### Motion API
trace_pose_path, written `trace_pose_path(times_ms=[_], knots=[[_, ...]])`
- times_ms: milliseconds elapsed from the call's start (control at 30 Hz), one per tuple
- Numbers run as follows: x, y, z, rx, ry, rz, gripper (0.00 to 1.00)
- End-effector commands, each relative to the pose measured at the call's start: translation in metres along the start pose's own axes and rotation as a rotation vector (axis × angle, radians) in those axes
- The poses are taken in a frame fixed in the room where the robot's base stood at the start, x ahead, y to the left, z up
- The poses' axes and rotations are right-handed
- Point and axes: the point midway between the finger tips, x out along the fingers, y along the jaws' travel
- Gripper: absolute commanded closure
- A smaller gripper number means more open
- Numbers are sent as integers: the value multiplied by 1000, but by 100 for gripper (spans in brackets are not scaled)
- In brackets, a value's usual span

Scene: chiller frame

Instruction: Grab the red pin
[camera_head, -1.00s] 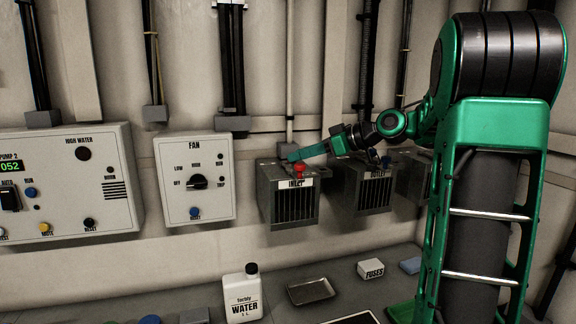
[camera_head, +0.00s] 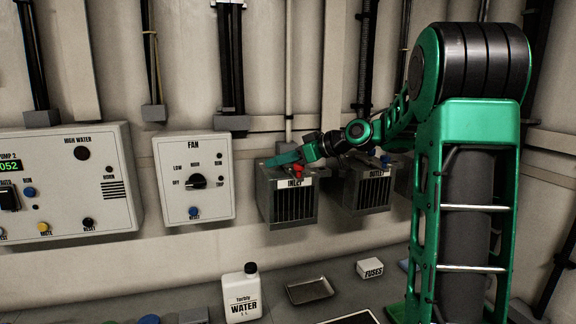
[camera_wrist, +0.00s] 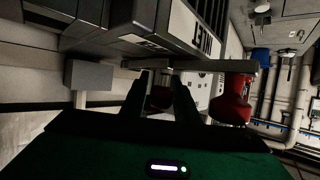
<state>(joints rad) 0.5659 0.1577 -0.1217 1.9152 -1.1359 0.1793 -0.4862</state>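The grey box marked INLET (camera_head: 290,200) hangs on the wall, with a small red piece (camera_head: 298,168), likely the red pin, at its top. My gripper (camera_head: 272,161) reaches in from the right, its green fingers over the box top and partly covering the red piece. In the wrist view, the two dark fingers of my gripper (camera_wrist: 160,100) stand apart. A brighter red part (camera_wrist: 232,102) stands just right of the fingers, at a grey bar (camera_wrist: 215,66).
The OUTLET box (camera_head: 370,190) hangs right of the INLET box. The FAN panel (camera_head: 195,180) is on the wall to the left. A water bottle (camera_head: 242,293), a metal tray (camera_head: 310,290) and a fuses box (camera_head: 370,267) stand on the bench below.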

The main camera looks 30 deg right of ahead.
Motion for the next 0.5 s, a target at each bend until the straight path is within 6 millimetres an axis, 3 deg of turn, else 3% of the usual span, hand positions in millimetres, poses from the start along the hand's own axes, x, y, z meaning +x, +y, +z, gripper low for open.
trace_pose_path(times_ms=[33, 100, 500], knots=[[0, 0, 0, 0, 0, 0, 85], [0, 0, 0, 0, 0, 0, 100], [-2, 0, -4, -1, 0, 0, 100]])
